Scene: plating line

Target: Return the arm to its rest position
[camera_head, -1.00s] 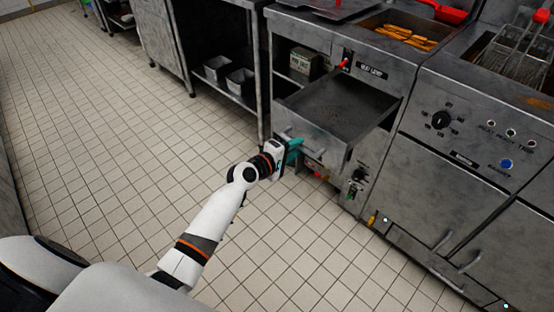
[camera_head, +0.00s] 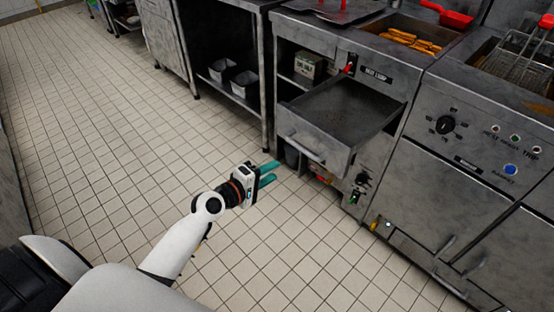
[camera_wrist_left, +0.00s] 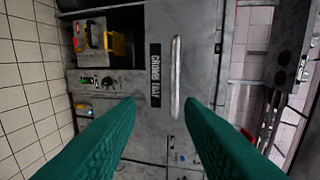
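My left gripper (camera_head: 268,173) is in the head view, in free air above the tiled floor, in front of and apart from the pulled-out metal drawer (camera_head: 338,112). Its two teal fingers are parted with nothing between them. In the left wrist view the open fingers (camera_wrist_left: 162,115) frame the drawer front, with its silver handle (camera_wrist_left: 175,78) standing beyond the tips and not touched. My left arm reaches in from the lower left. My right gripper is in neither view.
The drawer juts out from the steel counter over the floor. The fryer cabinet (camera_head: 470,185) with knobs and handles stands at the right. A shelf unit with metal pans (camera_head: 243,84) is at the back. The tiled floor (camera_head: 110,150) at the left is clear.

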